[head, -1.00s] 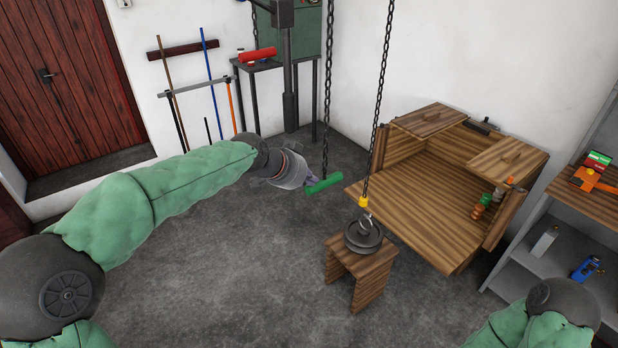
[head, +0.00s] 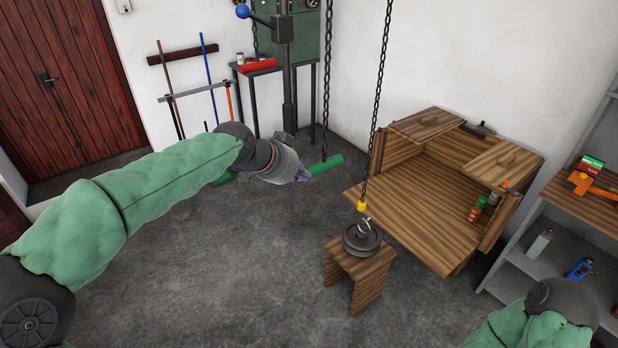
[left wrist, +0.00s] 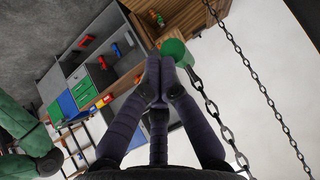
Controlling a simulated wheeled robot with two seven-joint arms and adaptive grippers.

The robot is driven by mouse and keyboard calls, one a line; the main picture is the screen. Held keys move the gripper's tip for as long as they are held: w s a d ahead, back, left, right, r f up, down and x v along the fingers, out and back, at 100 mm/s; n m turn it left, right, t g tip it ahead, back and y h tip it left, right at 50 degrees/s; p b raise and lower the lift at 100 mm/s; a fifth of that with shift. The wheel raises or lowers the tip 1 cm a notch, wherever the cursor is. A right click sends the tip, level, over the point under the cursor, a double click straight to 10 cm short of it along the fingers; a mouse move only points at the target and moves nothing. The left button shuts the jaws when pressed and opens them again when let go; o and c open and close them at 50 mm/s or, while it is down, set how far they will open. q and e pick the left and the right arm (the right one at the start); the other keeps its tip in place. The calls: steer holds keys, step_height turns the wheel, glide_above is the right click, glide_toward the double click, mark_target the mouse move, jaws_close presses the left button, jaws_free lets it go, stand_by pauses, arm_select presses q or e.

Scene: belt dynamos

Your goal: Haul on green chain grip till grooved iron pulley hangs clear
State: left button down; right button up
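The green chain grip (head: 325,164) is a short bar hanging on a dark chain. My left gripper (head: 303,177) is at its left end. In the left wrist view the left gripper's fingers (left wrist: 162,82) come together with no gap, and the green chain grip (left wrist: 175,50) shows just past the fingertips, partly covered by them. I see no part of it between the fingers; contact cannot be told. The grooved iron pulley (head: 361,240) rests on a small wooden stool (head: 365,268), under a yellow fitting (head: 361,206) on a second chain. My right gripper is out of view.
A wooden bench (head: 425,220) stands right of the stool. A shelf (head: 575,210) with tools is at far right. A machine table (head: 285,66) and leaning tools (head: 207,80) are at the back wall.

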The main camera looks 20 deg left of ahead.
arm_select(q)
steer(key=v, duration=0.5)
steer(key=shift+s+a+r+p, duration=0.15)
steer(key=shift+s+r+p, duration=0.05)
steer(key=shift+p, duration=0.1)
stand_by(1.1)
step_height(320, 180, up, 27)
steer(key=p, duration=2.1)
steer(key=shift+w+d+p, duration=0.35)
steer(key=shift+w+p, duration=0.05)
steer(key=shift+w+f, duration=0.1)
steer(key=shift+f, duration=0.2)
steer(key=s+a+f+p+x, duration=0.1)
steer(key=f+p+x, duration=0.1)
steer(key=x, duration=1)
steer(key=shift+f, duration=0.15)
steer(key=shift+a, duration=0.1)
